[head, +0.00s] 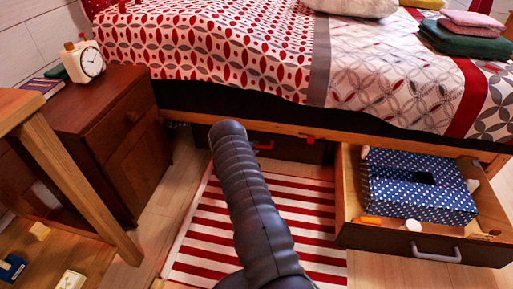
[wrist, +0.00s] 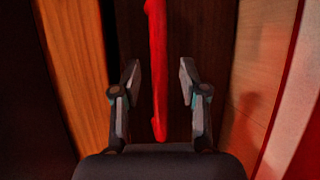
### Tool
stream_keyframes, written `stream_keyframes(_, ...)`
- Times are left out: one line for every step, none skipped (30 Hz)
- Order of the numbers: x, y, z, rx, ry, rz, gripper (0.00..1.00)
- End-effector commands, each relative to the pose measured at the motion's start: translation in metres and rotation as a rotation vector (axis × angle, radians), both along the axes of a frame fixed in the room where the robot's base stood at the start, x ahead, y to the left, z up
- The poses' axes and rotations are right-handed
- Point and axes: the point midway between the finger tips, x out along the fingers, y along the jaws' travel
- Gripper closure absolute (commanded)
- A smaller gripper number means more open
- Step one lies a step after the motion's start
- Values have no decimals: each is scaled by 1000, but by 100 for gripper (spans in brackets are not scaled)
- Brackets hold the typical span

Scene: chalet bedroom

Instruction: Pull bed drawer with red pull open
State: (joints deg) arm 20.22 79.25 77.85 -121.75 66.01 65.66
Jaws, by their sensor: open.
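The bed drawer with the red pull (head: 290,149) is a dark brown front low under the bed, and looks shut. Its red pull (head: 265,146) shows just right of my arm, which hides the drawer's left part. In the wrist view the red pull (wrist: 158,75) runs lengthwise between the two fingers of my gripper (wrist: 159,85), with the dark drawer front (wrist: 213,50) behind it. My gripper is open, with a gap on each side of the pull. In the head view my arm hides the gripper.
Another bed drawer (head: 388,239) with a grey pull stands open at the right, holding a blue dotted box (head: 415,185). A brown nightstand (head: 110,140) and a wooden table leg (head: 80,185) stand at the left. A red-striped rug (head: 310,215) lies before the shut drawer.

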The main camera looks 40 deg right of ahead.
Motion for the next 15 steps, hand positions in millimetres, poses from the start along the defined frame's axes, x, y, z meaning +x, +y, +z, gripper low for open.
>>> stream_keyframes(2, -6, -2, 0, -2, -1, 57)
stream_keyframes(3, -9, -2, 0, -2, -1, 57)
stream_keyframes(5, -13, -3, -1, -3, 0, 57)
stream_keyframes(5, -15, -3, -1, -1, 0, 57)
stream_keyframes(6, -17, -4, -1, -1, 1, 57)
stream_keyframes(6, -19, -4, 0, 0, 0, 57)
stream_keyframes(7, -20, -4, 0, 0, 1, 57)
stream_keyframes(7, -21, -4, -1, 0, 1, 57)
stream_keyframes(7, -22, -4, -1, 0, 1, 57)
stream_keyframes(8, -22, -4, -1, 0, 1, 57)
stream_keyframes(8, -22, -4, -1, 0, 1, 57)
stream_keyframes(8, -22, -4, -1, 0, 1, 57)
stream_keyframes(8, -22, -4, -1, 0, 1, 57)
stream_keyframes(8, -22, -4, -1, 0, 1, 57)
stream_keyframes(8, -22, -4, -1, 0, 1, 57)
